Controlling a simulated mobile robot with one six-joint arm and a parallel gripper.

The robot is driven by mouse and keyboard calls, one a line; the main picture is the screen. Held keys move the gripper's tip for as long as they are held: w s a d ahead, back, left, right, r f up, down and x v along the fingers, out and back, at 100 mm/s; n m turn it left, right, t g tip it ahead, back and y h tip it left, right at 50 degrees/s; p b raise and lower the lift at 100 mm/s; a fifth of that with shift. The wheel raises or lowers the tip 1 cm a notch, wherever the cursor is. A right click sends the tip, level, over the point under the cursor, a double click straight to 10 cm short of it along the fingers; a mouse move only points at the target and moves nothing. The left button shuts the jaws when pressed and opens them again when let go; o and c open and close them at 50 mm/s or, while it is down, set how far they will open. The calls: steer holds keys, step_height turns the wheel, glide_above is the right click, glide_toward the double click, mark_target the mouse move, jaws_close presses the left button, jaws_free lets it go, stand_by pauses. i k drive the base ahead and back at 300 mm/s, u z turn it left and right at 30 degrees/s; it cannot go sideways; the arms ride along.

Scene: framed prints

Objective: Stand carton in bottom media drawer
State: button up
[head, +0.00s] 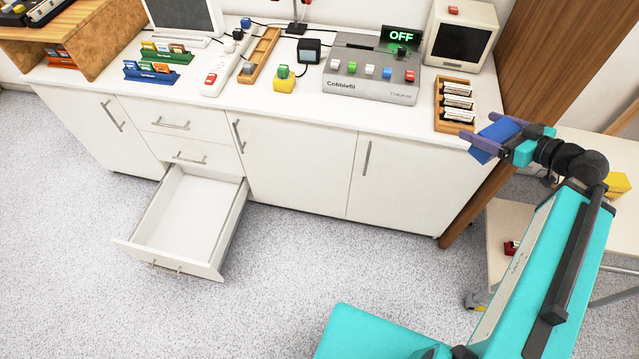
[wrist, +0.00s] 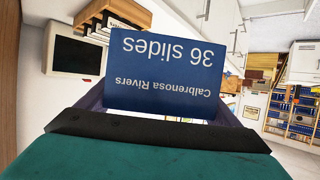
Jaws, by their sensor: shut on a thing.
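A blue carton (head: 495,137) is held in my gripper (head: 502,138), up at the right end of the white counter. In the wrist view the carton (wrist: 165,75) fills the middle, and its label reads "Calbrenosa Rivers" and "36 slides" upside down. The jaws are shut on it. The bottom drawer (head: 186,229) of the white cabinet is pulled out at the left, low above the floor. Its inside looks empty. My gripper is far to the right of the drawer and higher than it.
The counter (head: 300,108) carries a grey switch box (head: 370,88) under an "OFF" sign, a wooden rack of slides (head: 455,104), a monitor (head: 462,40) and coloured card holders (head: 152,72). A cart (head: 508,225) stands at the right. Floor before the drawer is clear.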

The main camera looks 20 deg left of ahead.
mark_target(189, 238)
steer(key=u, duration=1.1)
steer(key=i, duration=1.25)
steer(key=u, duration=1.45)
